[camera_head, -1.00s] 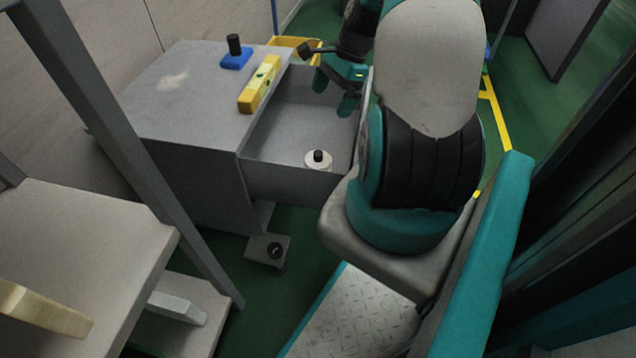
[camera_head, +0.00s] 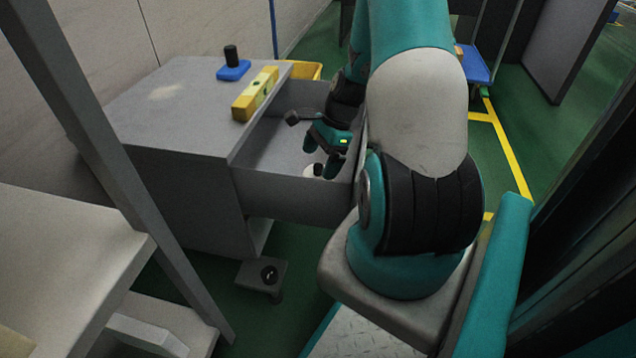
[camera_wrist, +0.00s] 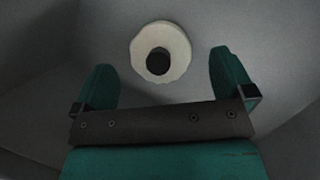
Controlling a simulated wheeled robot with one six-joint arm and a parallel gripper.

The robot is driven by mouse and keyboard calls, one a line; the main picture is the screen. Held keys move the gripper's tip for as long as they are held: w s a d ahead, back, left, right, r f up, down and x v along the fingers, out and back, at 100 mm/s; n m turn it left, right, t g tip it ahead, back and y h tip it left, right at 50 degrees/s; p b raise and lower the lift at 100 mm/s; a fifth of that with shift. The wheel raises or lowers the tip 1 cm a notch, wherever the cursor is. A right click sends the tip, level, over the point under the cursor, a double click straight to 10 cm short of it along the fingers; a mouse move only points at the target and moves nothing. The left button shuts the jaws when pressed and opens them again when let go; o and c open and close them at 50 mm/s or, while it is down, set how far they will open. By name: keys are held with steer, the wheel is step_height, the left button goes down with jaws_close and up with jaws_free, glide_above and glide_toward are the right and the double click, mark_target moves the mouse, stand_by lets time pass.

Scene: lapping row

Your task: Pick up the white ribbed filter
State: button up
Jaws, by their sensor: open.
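The white ribbed filter (camera_wrist: 141,66) is a round white disc with a ribbed edge and a dark centre. It lies on the floor of an open grey drawer. In the head view the filter (camera_head: 309,170) is mostly hidden by my gripper and the drawer front. My gripper (camera_head: 322,166) is lowered into the drawer close to the filter. In the wrist view my gripper (camera_wrist: 163,72) is open and empty, its teal fingers on either side of the filter and apart from it.
The drawer front (camera_head: 290,195) and side walls stand close around my gripper. On the cabinet top (camera_head: 140,110) are a yellow level (camera_head: 256,94) and a blue block with a black knob (camera_head: 233,70). A yellow bin (camera_head: 306,70) stands behind.

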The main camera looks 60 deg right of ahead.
mark_target(319, 165)
steer(key=b+x, duration=0.4)
steer(key=x, duration=0.1)
steer(key=shift+s+d, duration=0.1)
steer(key=shift+s, duration=0.1)
steer(key=c, duration=0.8)
steer(key=shift+r, duration=0.1)
steer(key=shift+c, duration=0.2)
